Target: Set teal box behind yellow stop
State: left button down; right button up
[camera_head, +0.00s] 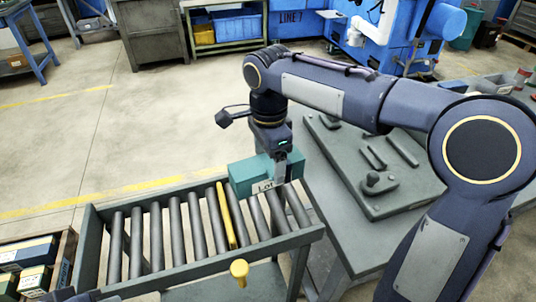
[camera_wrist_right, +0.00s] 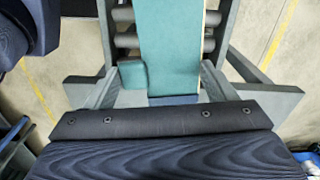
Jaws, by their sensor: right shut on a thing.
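The teal box (camera_head: 246,176), with a white label reading "Lot", is held in my right gripper (camera_head: 279,168). It is at the far right part of the roller conveyor, right of the yellow stop (camera_head: 227,215), a slim yellow bar lying between rollers. I cannot tell whether the box touches the rollers. In the right wrist view the teal box (camera_wrist_right: 171,45) fills the upper middle, with rollers behind it. The right gripper is shut on the box; its fingers are partly hidden. My left gripper is not in view.
The conveyor frame (camera_head: 180,262) has raised side rails and a yellow knob (camera_head: 239,271) on its near side. A grey bench (camera_head: 335,222) with a tool board (camera_head: 382,205) stands to the right. A box-filled crate (camera_head: 65,262) sits at the lower left. Rollers left of the stop are clear.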

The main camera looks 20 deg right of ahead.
aim_at(269, 184)
notch_tip(269, 184, down, 5)
jog(key=b, duration=0.4)
jog(key=shift+r, duration=0.1)
jog(key=shift+f+b, duration=0.75)
jog(key=shift+f, duration=0.8)
jog(key=shift+f, duration=0.3)
jog(key=o, duration=1.7)
jog(key=shift+o, duration=0.2)
notch_tip(269, 184, up, 8)
jog(key=p, duration=0.7)
